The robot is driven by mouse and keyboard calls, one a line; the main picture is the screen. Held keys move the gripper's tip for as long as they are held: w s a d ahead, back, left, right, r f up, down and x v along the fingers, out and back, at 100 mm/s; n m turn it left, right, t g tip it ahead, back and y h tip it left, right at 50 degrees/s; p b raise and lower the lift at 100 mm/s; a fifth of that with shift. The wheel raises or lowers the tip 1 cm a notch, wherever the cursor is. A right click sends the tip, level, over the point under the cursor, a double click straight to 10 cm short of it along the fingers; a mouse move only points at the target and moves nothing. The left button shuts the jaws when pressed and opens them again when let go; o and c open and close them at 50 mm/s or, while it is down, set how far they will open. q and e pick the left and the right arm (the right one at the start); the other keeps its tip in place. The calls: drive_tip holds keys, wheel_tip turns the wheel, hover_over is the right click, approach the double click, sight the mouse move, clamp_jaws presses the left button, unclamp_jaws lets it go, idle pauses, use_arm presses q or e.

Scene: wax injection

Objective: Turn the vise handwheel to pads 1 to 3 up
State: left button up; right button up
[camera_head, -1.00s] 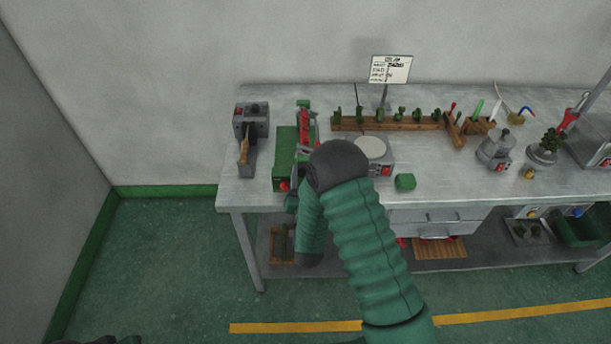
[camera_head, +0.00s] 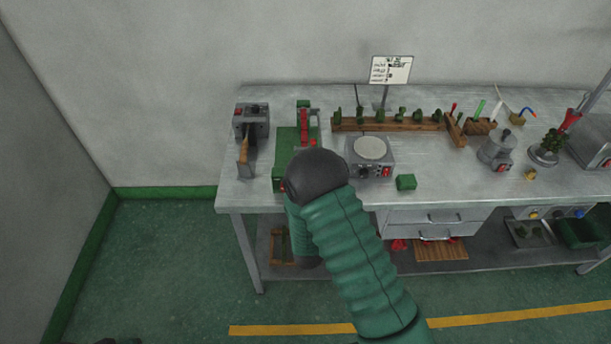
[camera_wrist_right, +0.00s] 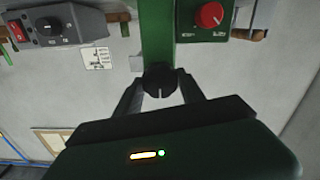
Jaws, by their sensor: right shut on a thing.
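In the right wrist view, a dark round handwheel (camera_wrist_right: 160,82) with a pale slot mark sits at the end of a green bar (camera_wrist_right: 157,35). My right gripper (camera_wrist_right: 162,92) is shut on it, one finger on each side. In the head view, the green machine (camera_head: 286,145) with red parts stands near the left end of the bench. My right arm hides the gripper and the handwheel there. I cannot make out any pad numbers. My left gripper is not in view.
A red knob (camera_wrist_right: 209,15) on a green housing is close to the right finger. A grey device (camera_wrist_right: 60,25) with a dial is at left.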

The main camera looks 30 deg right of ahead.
drive_tip(key=shift+f, duration=0.25)
drive_tip(key=shift+a, duration=0.1)
drive_tip(key=o, duration=1)
drive_tip(key=shift+c, duration=0.2)
drive_tip(key=o, duration=0.4)
drive_tip(key=shift+r, duration=0.1)
drive_tip(key=p+v, duration=0.2)
drive_tip(key=v, duration=1.4)
drive_tip(key=shift+s, duration=0.35)
